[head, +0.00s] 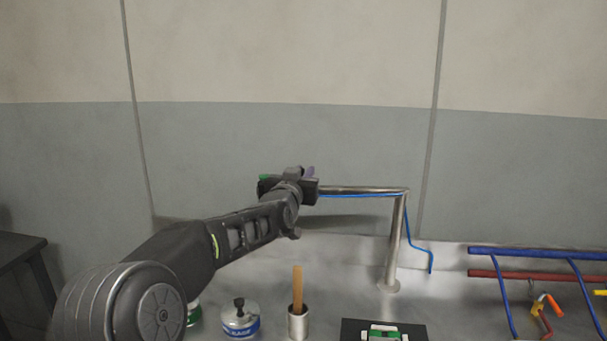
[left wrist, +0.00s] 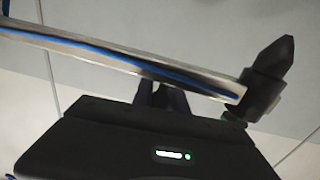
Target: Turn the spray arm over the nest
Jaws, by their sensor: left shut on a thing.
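The spray arm is a metal tube (head: 365,189) on an upright post (head: 395,245), with a blue hose along it. Its tube points left from the post, above the bench. My left gripper (head: 309,188) is shut on the tube near its free end. In the left wrist view the tube (left wrist: 110,55) crosses above my gripper body, with the fingers (left wrist: 163,95) at it and a dark nozzle piece (left wrist: 268,80) at its right end. A black block with a green board (head: 384,332), perhaps the nest, is cut off at the bottom edge. My right gripper is out of view.
A metal cup with a wooden handle (head: 298,318) and a blue-and-white can (head: 240,322) stand below my left arm. A rack with blue (head: 535,254) and red bars is at the right. A plain wall (head: 300,150) stands behind the bench.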

